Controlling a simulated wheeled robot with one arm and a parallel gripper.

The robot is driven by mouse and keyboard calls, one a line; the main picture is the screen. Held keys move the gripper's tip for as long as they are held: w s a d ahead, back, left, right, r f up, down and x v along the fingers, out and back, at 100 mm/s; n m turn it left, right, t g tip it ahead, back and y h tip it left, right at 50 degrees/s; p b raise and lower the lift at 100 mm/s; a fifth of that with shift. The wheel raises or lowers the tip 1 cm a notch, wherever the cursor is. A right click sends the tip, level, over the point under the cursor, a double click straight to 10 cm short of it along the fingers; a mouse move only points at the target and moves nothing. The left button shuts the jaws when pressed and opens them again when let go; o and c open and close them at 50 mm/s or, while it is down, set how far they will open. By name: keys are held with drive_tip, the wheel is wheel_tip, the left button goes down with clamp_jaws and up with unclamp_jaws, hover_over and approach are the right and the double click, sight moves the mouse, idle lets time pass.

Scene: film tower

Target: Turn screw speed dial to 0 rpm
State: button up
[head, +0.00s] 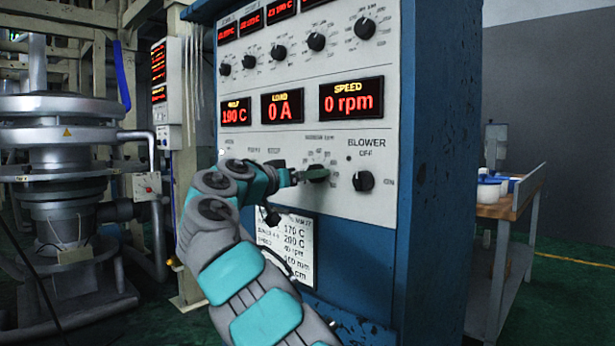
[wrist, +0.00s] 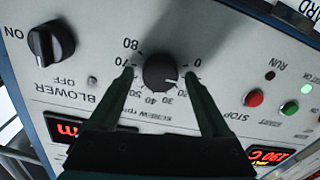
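The screw speed dial (wrist: 161,71) is a round black knob in the middle of the wrist view, with the scale and "SCREW rpm" lettering upside down around it. A small light mark shows at its lower right edge; its exact reading is hard to tell. My gripper (wrist: 159,75) is open, one finger on each side of the dial, with gaps to the knob. The SPEED display (head: 351,99) reads 0 rpm.
The blower knob (head: 363,181) sits close to the right of the dial; it also shows in the wrist view (wrist: 51,43). A red stop button (wrist: 254,98) and a green button (wrist: 288,110) are on the same panel. A small table (head: 508,207) stands at right.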

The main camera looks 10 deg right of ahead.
clamp_jaws()
idle(0.4)
drive_tip(key=shift+n+p, duration=0.3)
drive_tip(key=shift+r+n+p, duration=0.1)
drive_tip(key=shift+n+p, duration=2.35)
drive_tip(key=shift+n, duration=0.15)
drive_tip(key=shift+o, duration=0.7)
unclamp_jaws()
